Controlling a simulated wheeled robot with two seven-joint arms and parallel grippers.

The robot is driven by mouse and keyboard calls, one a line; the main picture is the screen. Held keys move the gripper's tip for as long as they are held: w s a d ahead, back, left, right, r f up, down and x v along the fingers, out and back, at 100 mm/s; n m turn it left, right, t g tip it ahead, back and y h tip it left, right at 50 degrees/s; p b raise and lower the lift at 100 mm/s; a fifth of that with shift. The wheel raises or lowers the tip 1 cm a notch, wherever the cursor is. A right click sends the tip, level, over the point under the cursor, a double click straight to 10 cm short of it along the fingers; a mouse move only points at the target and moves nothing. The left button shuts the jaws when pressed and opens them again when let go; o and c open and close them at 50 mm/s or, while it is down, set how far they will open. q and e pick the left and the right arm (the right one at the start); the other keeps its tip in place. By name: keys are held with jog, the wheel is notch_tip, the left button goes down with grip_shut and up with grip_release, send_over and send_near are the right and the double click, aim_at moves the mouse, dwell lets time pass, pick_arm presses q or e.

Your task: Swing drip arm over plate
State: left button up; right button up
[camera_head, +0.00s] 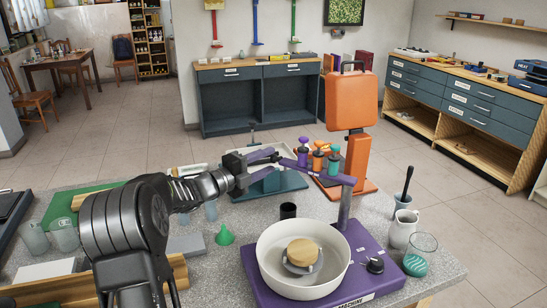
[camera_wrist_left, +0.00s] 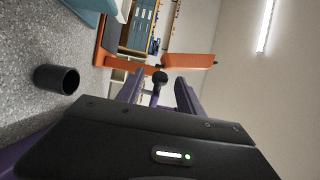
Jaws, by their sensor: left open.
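The purple machine (camera_head: 377,256) stands on the speckled counter, with a white bowl (camera_head: 264,262) on it. In the bowl a round tan piece (camera_head: 302,252) sits on a grey plate (camera_head: 316,268). A post (camera_head: 345,208) rises behind the bowl and carries the purple drip arm (camera_head: 325,175), which points left and back, away from the bowl. My left gripper (camera_head: 275,163) is open at the arm's free end. In the left wrist view, a black ball knob (camera_wrist_left: 160,77) shows between the gripper's two purple fingers (camera_wrist_left: 157,92); contact cannot be told. My right gripper is not in view.
Behind the drip arm stand an orange machine (camera_head: 352,100) and several coloured bottles (camera_head: 318,160). A black cup (camera_head: 288,211) and a green funnel (camera_head: 225,236) stand left of the post.

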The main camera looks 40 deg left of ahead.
aim_at(274, 162)
pick_arm(q)
jog(key=shift+x, duration=1.55)
jog(key=shift+c, duration=0.4)
grip_shut()
